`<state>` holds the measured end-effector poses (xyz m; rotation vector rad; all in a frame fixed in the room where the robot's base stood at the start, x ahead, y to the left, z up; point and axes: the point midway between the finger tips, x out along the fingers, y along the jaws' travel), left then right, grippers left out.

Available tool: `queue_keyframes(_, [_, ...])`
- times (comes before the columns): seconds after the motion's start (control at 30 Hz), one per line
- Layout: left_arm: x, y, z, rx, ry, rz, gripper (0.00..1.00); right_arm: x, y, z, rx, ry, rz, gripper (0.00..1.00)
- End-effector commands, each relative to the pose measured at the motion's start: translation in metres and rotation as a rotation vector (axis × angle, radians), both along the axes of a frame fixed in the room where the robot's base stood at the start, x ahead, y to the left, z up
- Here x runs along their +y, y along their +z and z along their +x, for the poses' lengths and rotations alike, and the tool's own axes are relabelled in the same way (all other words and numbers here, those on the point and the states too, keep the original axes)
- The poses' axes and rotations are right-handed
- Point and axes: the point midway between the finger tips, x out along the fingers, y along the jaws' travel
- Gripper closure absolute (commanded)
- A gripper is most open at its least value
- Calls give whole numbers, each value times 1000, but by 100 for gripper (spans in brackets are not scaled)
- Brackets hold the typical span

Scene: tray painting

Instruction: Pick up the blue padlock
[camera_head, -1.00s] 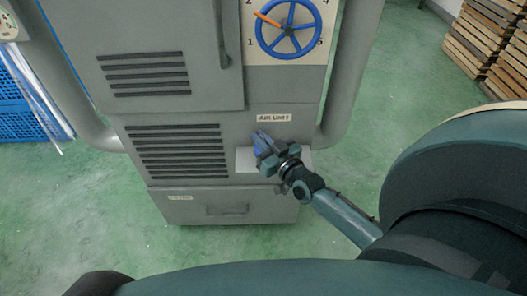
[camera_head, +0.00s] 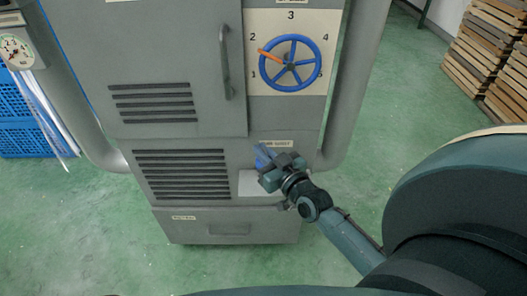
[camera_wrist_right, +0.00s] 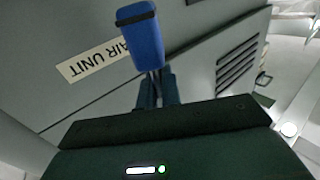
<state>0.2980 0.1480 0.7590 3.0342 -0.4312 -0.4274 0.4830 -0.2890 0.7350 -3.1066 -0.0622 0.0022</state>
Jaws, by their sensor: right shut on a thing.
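The blue padlock (camera_wrist_right: 141,37) shows large in the right wrist view, with a dark band across its body. My right gripper (camera_wrist_right: 158,88) is shut on its thin shackle, and the padlock body sticks out beyond the fingertips. In the head view my right gripper (camera_head: 272,170) is in front of the lower part of the grey cabinet, and the blue padlock (camera_head: 262,152) shows only partly beside the fingers. I cannot tell from these frames whether the padlock touches the cabinet. My left gripper is in neither view.
The grey cabinet (camera_head: 180,60) has vents, a blue handwheel (camera_head: 290,63), a handle (camera_head: 225,65) and a white ledge (camera_head: 252,184) near the gripper. Grey pipes flank it. Blue crates (camera_head: 25,138) are at left, wooden pallets (camera_head: 485,50) at right. Green floor is open around it.

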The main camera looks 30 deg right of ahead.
Motion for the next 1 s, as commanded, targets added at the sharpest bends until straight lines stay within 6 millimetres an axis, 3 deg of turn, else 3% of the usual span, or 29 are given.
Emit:
queue_keyframes(0.17, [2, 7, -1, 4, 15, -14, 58, 23, 0, -38, 3, -1, 5, 100])
queue_keyframes(0.4, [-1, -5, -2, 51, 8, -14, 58, 59, -1, -98, 4, -2, 3, 100])
queue_keyframes(0.6, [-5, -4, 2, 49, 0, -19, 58, 81, 0, -133, 1, -2, 2, 100])
queue_keyframes(0.8, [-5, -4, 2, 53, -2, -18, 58, 92, 0, -149, -1, -1, 1, 100])
queue_keyframes(1.0, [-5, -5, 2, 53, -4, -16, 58, 94, 0, -153, -3, -1, -1, 100])
